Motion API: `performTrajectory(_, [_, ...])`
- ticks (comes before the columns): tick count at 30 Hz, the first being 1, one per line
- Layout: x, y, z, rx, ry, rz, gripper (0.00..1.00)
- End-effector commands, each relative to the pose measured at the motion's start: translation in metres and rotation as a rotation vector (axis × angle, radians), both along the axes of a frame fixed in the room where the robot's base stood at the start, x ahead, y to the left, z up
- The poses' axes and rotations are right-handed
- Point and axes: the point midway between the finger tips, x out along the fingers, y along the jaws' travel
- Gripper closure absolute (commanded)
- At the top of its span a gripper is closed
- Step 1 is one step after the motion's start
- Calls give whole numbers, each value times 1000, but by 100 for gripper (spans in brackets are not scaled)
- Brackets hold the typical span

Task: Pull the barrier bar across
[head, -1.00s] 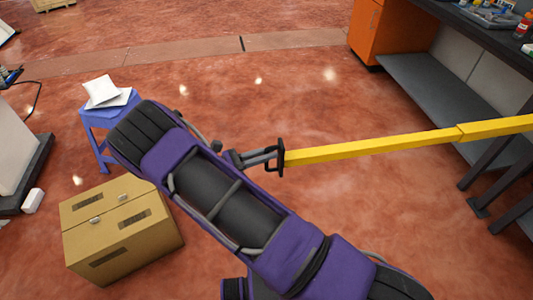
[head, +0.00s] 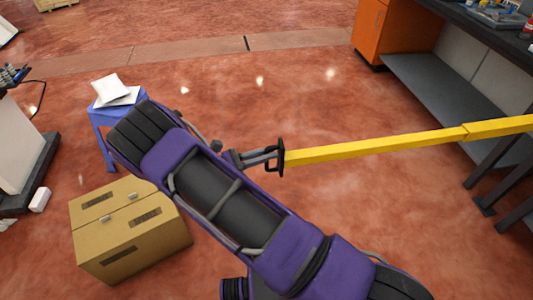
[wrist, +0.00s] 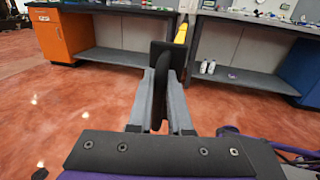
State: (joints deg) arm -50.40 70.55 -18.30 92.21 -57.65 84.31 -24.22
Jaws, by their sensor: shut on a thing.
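The yellow barrier bar (head: 390,145) reaches from the right edge of the head view to its black end handle (head: 281,157) near the middle. The bar is nearly level and has a joint where a thicker section meets a thinner one. My gripper (head: 272,157) is shut on the black handle at the bar's left end. In the wrist view, the handle (wrist: 160,65) stands between my gripper's fingers (wrist: 160,105), and the yellow bar (wrist: 181,33) runs away behind it. The bar's far right end is out of the head view.
A cardboard box (head: 130,228) and a blue stool (head: 103,120) with white packets (head: 112,90) stand at left. A white block with a dark base (head: 25,150) is at the far left. An orange cabinet (head: 383,35) and workbench (head: 440,90) are at right. Open red floor lies beyond the bar.

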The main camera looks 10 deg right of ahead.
Motion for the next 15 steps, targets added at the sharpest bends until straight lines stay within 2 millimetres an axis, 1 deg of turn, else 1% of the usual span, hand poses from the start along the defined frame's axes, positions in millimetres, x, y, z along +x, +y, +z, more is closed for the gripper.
performTrajectory(2, [0,0,0,1,1,-1,100])
performTrajectory(3, [0,0,0,1,1,-1,81])
performTrajectory(5, [0,0,0,1,1,-1,70])
performTrajectory(15, [0,0,0,0,0,0,70])
